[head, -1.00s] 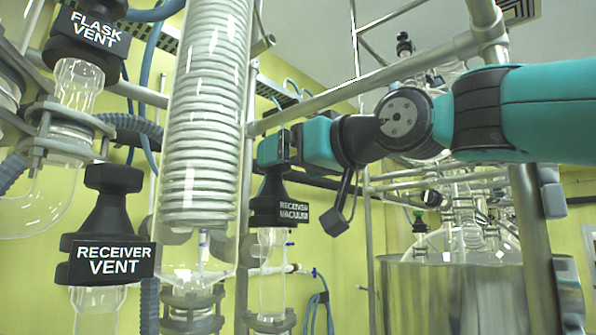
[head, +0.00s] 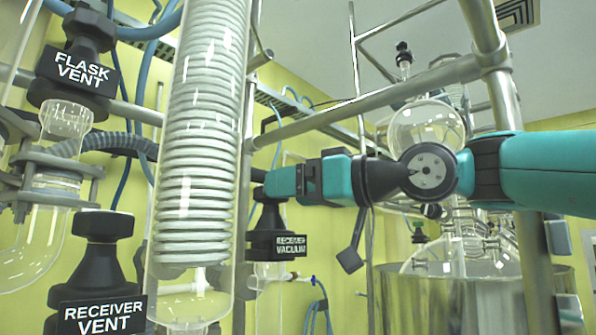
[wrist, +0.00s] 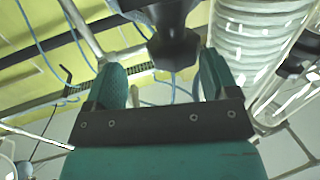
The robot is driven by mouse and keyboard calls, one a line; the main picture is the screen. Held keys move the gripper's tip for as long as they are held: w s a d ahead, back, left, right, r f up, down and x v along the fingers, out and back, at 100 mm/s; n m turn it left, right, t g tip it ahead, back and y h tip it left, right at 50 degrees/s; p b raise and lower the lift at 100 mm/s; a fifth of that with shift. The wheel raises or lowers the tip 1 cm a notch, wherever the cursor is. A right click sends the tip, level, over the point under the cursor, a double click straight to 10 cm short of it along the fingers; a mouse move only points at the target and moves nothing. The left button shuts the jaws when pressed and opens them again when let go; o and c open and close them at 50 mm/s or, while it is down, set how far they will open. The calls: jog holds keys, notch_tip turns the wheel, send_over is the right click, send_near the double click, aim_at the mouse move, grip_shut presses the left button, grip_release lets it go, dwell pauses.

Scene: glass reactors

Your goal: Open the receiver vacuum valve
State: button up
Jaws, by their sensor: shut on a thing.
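The receiver vacuum valve (head: 268,220) is a black, waisted knob in the middle of the head view. Its label (head: 290,246) reads "RECEIVER VACUUM", and clear glass tubing runs below it. My gripper (head: 268,184) reaches in from the right at the top of this knob and hides part of it. In the wrist view the black, faceted knob end (wrist: 174,50) sits between the two teal fingers of my gripper (wrist: 165,72). My gripper is shut on the knob.
The tall glass condenser with a white coil (head: 205,150) stands just left of the valve. The flask vent valve (head: 78,65) and receiver vent valve (head: 98,280) are further left. A metal rail (head: 350,108) runs above my gripper. A steel vessel (head: 480,295) stands at the right.

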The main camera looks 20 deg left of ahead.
jog(key=shift+w+d+r+n+g+p, duration=0.1)
jog(key=shift+w+r+n+g+p, duration=0.2)
jog(key=shift+g+p, duration=0.35)
jog(key=shift+w+d+f+n+g+p, duration=0.15)
jog(key=shift+n+g+p, duration=0.3)
jog(key=shift+p, duration=0.35)
jog(key=shift+w+d+r+n+g+p, duration=0.1)
jog(key=shift+r+n+g+p, duration=0.15)
jog(key=shift+g+p, duration=0.45)
jog(key=c, duration=0.4)
jog(key=shift+s+n+g+p, duration=0.15)
jog(key=shift+n+g+p, duration=0.35)
jog(key=shift+p, duration=0.4)
jog(key=shift+c, duration=1.3)
jog(key=g+p, duration=0.1)
jog(key=n+g+p, duration=0.1)
jog(key=shift+a+p, duration=0.3)
jog(key=shift+o, duration=0.2)
jog(key=shift+s+f+n+g+p, duration=0.2)
jog(key=shift+n+g+p, duration=0.1)
jog(key=shift+g+p, duration=0.1)
jog(key=shift+f, duration=0.1)
